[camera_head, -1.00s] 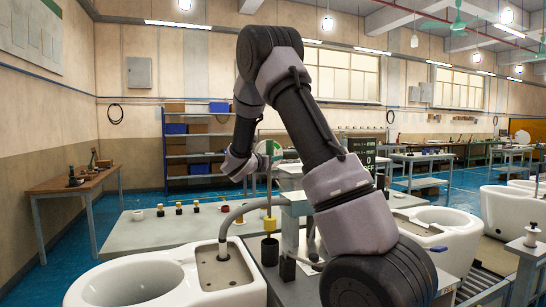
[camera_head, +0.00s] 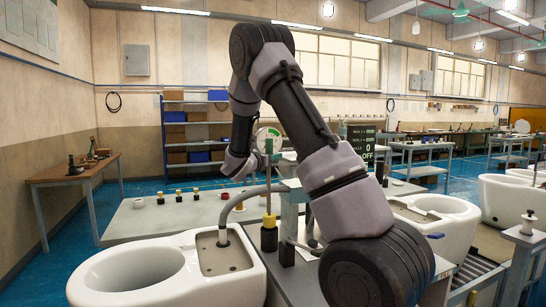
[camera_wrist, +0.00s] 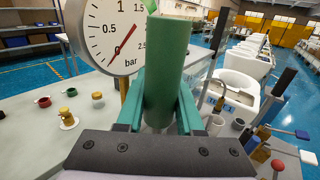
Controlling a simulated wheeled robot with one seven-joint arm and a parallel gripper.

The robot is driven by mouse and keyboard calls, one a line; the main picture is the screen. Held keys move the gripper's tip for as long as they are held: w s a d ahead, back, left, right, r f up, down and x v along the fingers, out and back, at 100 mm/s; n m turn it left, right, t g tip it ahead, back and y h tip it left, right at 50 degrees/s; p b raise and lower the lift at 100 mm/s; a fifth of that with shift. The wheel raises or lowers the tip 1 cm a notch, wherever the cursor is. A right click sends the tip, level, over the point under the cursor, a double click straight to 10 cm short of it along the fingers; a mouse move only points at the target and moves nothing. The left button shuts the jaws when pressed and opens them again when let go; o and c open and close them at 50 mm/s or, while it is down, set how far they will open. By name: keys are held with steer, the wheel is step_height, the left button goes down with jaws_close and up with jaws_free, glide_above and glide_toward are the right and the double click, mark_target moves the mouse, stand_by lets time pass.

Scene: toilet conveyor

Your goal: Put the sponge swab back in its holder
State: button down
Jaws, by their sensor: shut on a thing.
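The sponge swab is upright, with a thick green handle (camera_wrist: 168,65), a thin stem and a yellow sponge (camera_head: 269,220) at its lower end. My gripper (camera_wrist: 160,108) is shut on the handle, one green finger on each side. In the head view my gripper (camera_head: 262,163) is high above the bench. The black cup-shaped holder (camera_head: 269,240) stands directly below the sponge. The sponge's lower end is at the holder's rim and looks to be just entering it; the exact depth is hidden.
A white toilet (camera_head: 130,277) with a grey hose (camera_head: 232,203) is close on the left. A pressure gauge (camera_wrist: 112,32) stands close beside the handle. Several small fittings (camera_head: 178,195) sit on the grey table behind. Other bottles and tools crowd the bench right of the holder.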

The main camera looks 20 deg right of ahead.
steer(key=shift+f, duration=0.1)
step_height(320, 180, down, 10)
steer(key=shift+r, duration=0.2)
steer(key=shift+c, duration=2.3)
jaws_free()
steer(key=v, duration=1.1)
steer(key=shift+d, duration=0.1)
